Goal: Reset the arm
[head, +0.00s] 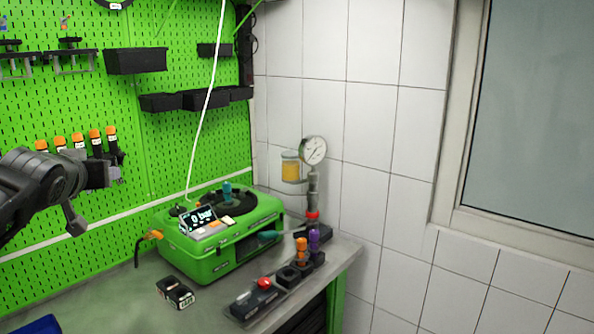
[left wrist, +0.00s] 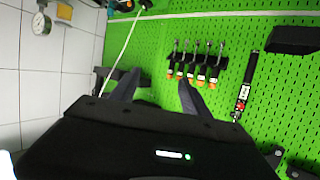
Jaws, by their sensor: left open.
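My left arm comes in from the left in the head view, raised in front of the green pegboard. Its gripper (head: 90,196) is above the bench and holds nothing. In the left wrist view the two dark fingers of the left gripper (left wrist: 157,88) stand apart, with only pegboard between them. A row of orange-capped tools (left wrist: 195,75) hangs on the board beyond the fingers; the row also shows just behind the gripper in the head view (head: 78,142). My right arm and gripper are not in view.
A green pump unit (head: 215,258) with a "0 bar" display stands on the bench (head: 135,298). A pressure gauge (head: 313,150), a red button box (head: 255,299) and a small black block (head: 175,292) are nearby. Black bins (head: 136,61) stick out from the pegboard.

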